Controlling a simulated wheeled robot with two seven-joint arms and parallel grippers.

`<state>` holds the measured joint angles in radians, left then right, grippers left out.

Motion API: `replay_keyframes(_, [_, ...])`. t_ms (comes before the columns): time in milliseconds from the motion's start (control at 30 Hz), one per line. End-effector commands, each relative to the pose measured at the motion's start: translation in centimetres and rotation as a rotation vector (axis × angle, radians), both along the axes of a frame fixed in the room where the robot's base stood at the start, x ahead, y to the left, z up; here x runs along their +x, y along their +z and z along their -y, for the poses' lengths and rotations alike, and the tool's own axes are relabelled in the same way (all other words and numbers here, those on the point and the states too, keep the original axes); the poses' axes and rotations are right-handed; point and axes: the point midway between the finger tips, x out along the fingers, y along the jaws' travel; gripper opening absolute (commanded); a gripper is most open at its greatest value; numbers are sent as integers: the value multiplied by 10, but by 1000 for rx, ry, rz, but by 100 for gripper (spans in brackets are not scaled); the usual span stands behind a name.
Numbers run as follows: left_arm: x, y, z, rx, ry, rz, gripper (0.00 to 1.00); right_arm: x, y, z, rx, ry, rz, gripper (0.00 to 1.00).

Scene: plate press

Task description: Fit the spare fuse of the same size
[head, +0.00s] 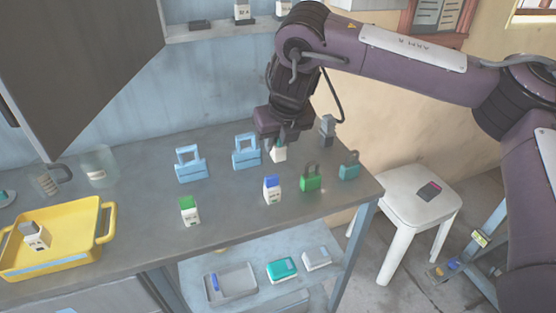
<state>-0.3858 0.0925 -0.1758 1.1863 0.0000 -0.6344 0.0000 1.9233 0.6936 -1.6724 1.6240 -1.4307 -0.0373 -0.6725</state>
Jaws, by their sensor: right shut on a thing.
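My right gripper (279,141) reaches down over the back right of the grey table and is shut on a white fuse (279,154), whose top is mostly hidden by the jaws. I cannot tell whether this fuse touches the table. A white fuse with a blue top (272,191) stands in front of it. A white fuse with a green top (189,211) stands further left, near the front edge. A white fuse with a grey top (38,236) lies tilted in the yellow tray (108,222). My left gripper is not in view.
Two light-blue padlock-shaped blocks (191,169) (246,155) stand left of my gripper. Green (311,181) and teal (349,169) padlocks and a grey upright piece (327,130) stand right. A glass jar (98,168) and a mug (46,182) are at left. A white stool (400,195) stands beyond the table.

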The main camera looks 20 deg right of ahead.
Motion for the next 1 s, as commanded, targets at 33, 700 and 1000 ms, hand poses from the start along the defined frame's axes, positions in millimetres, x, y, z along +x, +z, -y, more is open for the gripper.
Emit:
replay_keyframes(33, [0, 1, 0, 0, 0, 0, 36, 0, -2, 0, 0, 0, 1, 4])
replay_keyframes(700, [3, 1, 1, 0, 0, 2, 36, 0, -47, 0, 1, -1, -1, 4])
replay_keyframes(1000, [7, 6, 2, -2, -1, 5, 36, 0, -48, 0, 1, -1, -1, 48])
